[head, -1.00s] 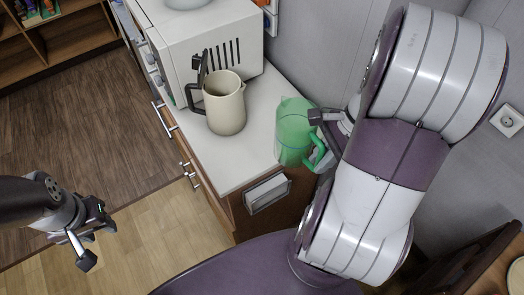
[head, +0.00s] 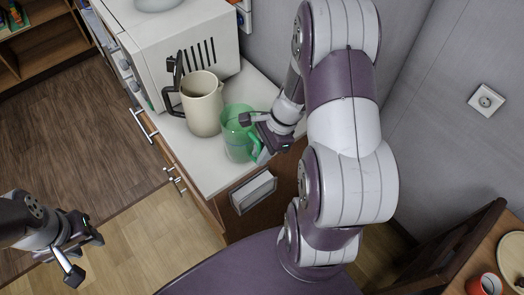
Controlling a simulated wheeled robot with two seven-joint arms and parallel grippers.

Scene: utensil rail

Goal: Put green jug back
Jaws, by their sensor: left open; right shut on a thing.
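The green jug (head: 238,133) is translucent and stands upright on or just above the white counter (head: 209,172), near its front right corner. Its handle faces right, toward my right gripper (head: 255,134). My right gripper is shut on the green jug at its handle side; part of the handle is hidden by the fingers. My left gripper (head: 83,255) is open and empty, low at the left over the floor, far from the jug.
A cream jug (head: 203,108) with a dark handle stands close to the left of the green jug. A white microwave (head: 186,55) is behind it. A wooden table with a red cup (head: 485,285) is at the lower right. Bare counter lies in front of the jugs.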

